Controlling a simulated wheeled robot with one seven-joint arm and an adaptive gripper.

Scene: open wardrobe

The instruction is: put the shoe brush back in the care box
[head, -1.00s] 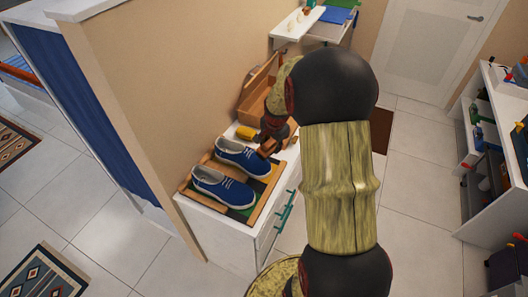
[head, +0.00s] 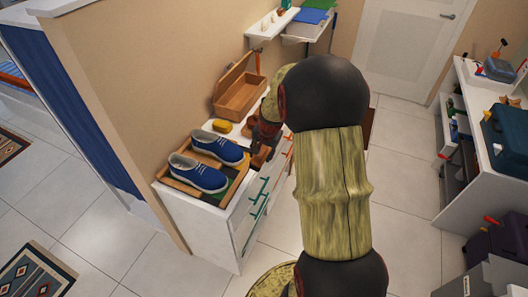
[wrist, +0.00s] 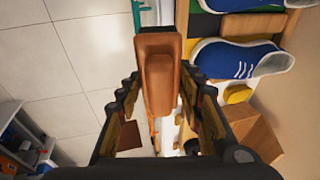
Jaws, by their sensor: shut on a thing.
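The shoe brush (wrist: 160,75) is a brown, rounded wooden piece, held between the fingers of my gripper (wrist: 160,105) in the wrist view. In the head view my gripper (head: 260,148) is low over the front edge of the white cabinet, right of the blue shoes, and is partly hidden by my arm. The care box (head: 240,98) is an open wooden box with its lid raised, standing on the cabinet against the wall, behind my gripper. The wrist view shows a wooden edge of it (wrist: 250,132) at lower right.
Two blue shoes (head: 218,148) stand on a striped wooden tray (head: 176,183) on the cabinet (head: 205,215). A yellow sponge (head: 222,126) lies between shoes and box. A wall shelf (head: 272,24) is above. A white shelf unit (head: 450,190) stands at right. Open tiled floor lies between.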

